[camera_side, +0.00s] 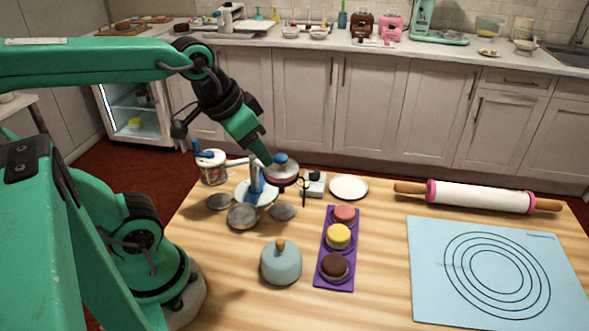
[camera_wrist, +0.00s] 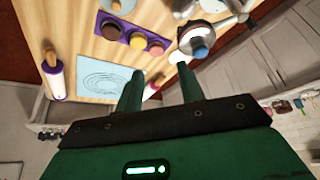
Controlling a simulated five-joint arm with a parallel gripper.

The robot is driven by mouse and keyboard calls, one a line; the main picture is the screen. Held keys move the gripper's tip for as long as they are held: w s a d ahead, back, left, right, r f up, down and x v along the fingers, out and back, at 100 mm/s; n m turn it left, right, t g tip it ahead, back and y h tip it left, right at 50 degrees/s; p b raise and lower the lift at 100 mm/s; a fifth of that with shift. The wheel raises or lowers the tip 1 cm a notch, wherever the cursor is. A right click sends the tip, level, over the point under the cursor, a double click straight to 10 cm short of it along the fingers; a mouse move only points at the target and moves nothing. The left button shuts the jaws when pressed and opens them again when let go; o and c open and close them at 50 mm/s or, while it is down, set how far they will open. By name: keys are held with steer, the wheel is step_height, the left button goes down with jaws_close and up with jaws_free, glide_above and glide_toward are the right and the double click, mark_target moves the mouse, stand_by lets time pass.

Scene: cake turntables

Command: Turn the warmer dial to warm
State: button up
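A small pale box with a dark knob (camera_side: 314,181) stands on the wooden table, between a round pot and a white plate. It looks like the warmer, but it is too small to read any marks or the dial's setting. The blue knob (camera_wrist: 201,51) shows beyond the right finger there. I cannot make out the dial in the wrist view.
A turntable stand with grey discs (camera_side: 243,215) is left of the pot. A purple tray (camera_side: 322,275) holds three small cakes. A blue-grey domed lid (camera_side: 281,264), white plate (camera_side: 349,187), rolling pin (camera_side: 480,196) and light-blue mat (camera_side: 430,290) lie around.

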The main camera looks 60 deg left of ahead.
steer(key=w+a+g, duration=0.2)
steer(key=w+a, duration=0.1)
steer(key=w, duration=0.5)
steer(key=m+g, duration=0.3)
glide_toward(315, 171)
steer(key=shift+s+d, duration=0.2)
steer(key=shift+w+a+f, duration=0.2)
steer(key=shift+f, duration=0.2)
steer(key=shift+f, duration=0.1)
steer(key=shift+f, duration=3.85)
steer(key=shift+c, duration=0.2)
jaws_close()
